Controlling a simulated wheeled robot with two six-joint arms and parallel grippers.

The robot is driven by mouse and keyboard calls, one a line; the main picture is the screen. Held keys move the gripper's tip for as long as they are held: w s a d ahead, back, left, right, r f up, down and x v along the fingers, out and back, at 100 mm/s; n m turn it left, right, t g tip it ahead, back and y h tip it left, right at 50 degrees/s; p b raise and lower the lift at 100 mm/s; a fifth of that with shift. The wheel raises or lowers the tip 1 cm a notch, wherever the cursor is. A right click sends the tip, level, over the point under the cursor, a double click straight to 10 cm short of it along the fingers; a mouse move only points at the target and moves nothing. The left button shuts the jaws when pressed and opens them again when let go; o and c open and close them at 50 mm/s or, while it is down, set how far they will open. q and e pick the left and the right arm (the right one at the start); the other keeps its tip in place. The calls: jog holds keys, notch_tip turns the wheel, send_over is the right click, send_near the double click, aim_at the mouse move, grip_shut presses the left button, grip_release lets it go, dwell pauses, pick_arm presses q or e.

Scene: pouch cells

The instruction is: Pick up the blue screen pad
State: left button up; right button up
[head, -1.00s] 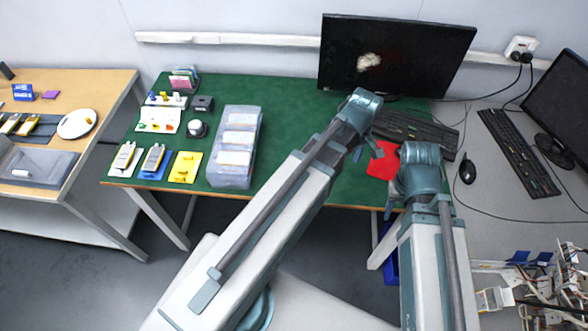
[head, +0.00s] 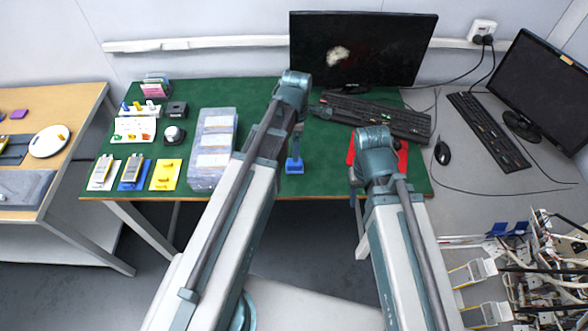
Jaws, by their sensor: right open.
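A flat blue pad (head: 141,182) lies near the front left of the green table (head: 270,195), between a white pad (head: 96,184) and a yellow pad (head: 164,177). A grey and yellow device (head: 132,168) lies on it. My right gripper (head: 354,190) hangs below the right arm's elbow near the table's front edge, open, well to the right of the blue pad. My left arm's elbow hides most of its far end. A small blue part (head: 295,165) shows beside that arm and appears to belong to its hand. Its jaws cannot be made out.
A clear plastic box (head: 211,175) stands right of the yellow pad. Small items sit behind the pads. A red pad (head: 402,160) lies partly behind my right arm. A keyboard (head: 385,120) and monitor (head: 362,45) are at the back.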

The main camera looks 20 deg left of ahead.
aim_at(294, 165)
pick_arm(q)
notch_tip(294, 165, down, 6)
jog(key=b, duration=0.4)
jog(key=shift+b, duration=0.4)
jog(key=shift+r, duration=0.1)
jog(key=f+b, duration=0.5)
jog(key=shift+w+f, duration=0.2)
jog(key=shift+w, duration=0.15)
jog(key=shift+r, duration=0.1)
grip_shut()
jog(key=shift+r, duration=0.1)
